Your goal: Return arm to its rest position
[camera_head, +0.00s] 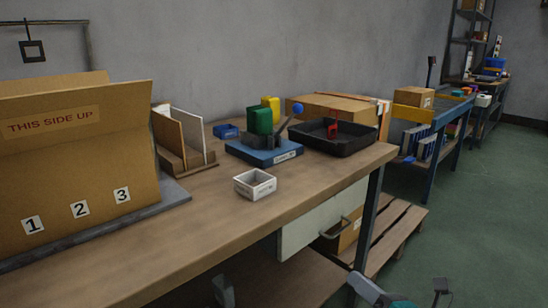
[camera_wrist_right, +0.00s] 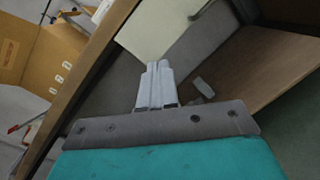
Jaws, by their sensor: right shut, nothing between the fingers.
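My right gripper (camera_head: 224,288) shows at the bottom edge of the head view, in front of the lower shelf under the table; only its light grey finger end is in frame. In the right wrist view, its two pale fingers (camera_wrist_right: 155,84) lie together, shut and empty. They appear directed toward the space beneath the table edge, close to the drawer front in the picture. A teal and grey part of my arm (camera_head: 374,290) shows at the bottom right of the head view. My left gripper is in neither view.
The wooden table (camera_head: 120,255) carries a numbered cardboard box (camera_head: 110,160), a small white box (camera_head: 255,184), a blue-based stand (camera_head: 264,153) and a black tray (camera_head: 345,145). Below are a drawer (camera_head: 310,228) and a lower shelf (camera_head: 270,280). Green floor (camera_head: 480,200) is clear at right.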

